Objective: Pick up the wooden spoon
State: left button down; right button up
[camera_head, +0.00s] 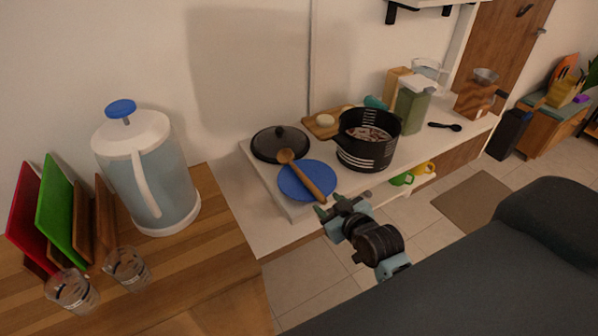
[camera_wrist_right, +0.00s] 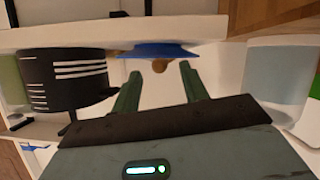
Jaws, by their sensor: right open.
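The wooden spoon (camera_head: 303,176) lies across a round blue plate (camera_head: 300,188) on the white counter, its bowl at the far left and its handle pointing toward my right gripper. My right gripper (camera_head: 329,207) is open and empty, just in front of the plate at the counter's edge. In the right wrist view, the round end of the spoon (camera_wrist_right: 159,66) shows between the two fingers of the gripper (camera_wrist_right: 158,78), beyond their tips. The blue plate (camera_wrist_right: 158,49) is behind it. My left gripper is not in view.
A black pot (camera_head: 368,142) stands right of the plate, and a black lid (camera_head: 280,144) lies behind it. A large water dispenser (camera_head: 148,170) and glasses (camera_head: 127,268) stand on the wooden counter at left. Green and yellow cups (camera_head: 403,179) sit below the counter edge.

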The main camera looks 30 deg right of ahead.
jog(key=shift+x, duration=1.15)
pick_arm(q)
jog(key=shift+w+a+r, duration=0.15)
pick_arm(e)
grip_shut()
jog(key=shift+r, duration=0.1)
